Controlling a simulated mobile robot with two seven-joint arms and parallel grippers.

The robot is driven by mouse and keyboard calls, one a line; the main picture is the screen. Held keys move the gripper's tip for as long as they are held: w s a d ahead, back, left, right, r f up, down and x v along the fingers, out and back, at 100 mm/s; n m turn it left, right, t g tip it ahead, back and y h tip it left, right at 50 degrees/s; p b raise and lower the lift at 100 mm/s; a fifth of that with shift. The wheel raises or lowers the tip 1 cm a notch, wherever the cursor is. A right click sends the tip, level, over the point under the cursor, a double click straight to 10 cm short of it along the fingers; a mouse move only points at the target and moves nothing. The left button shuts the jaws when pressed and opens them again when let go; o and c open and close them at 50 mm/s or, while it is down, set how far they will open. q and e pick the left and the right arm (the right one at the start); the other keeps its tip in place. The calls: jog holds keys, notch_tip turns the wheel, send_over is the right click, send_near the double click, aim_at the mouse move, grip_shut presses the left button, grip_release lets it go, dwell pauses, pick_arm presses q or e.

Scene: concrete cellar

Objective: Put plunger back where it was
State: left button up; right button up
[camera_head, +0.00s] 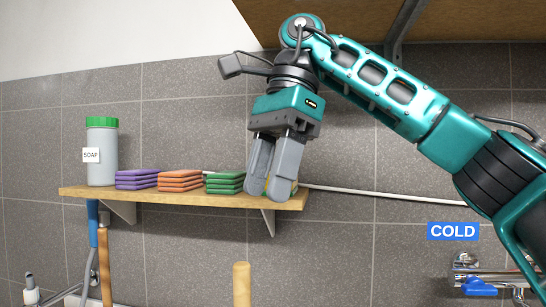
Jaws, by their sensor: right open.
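A light wooden rod (241,285) stands upright at the bottom middle of the head view. It looks like a plunger handle, but its lower end is out of the picture, so I cannot tell what it is attached to. My right gripper (273,190) is at the right end of the wooden shelf (200,198), pointing down. Its fingers are apart, and a yellowish thing (266,186) shows partly between and behind them; the fingers hide most of it. The rod is below the gripper and apart from it. My left gripper is not in view.
On the shelf stand a soap bottle (101,155) with a green lid and purple (136,179), orange (180,180) and green (224,183) stacks. Blue (93,222) and brown (104,265) handles are below its left end. A blue-handled tap (478,287) is lower right, under a COLD sign (453,231).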

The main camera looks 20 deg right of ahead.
jog(key=shift+v, duration=1.05)
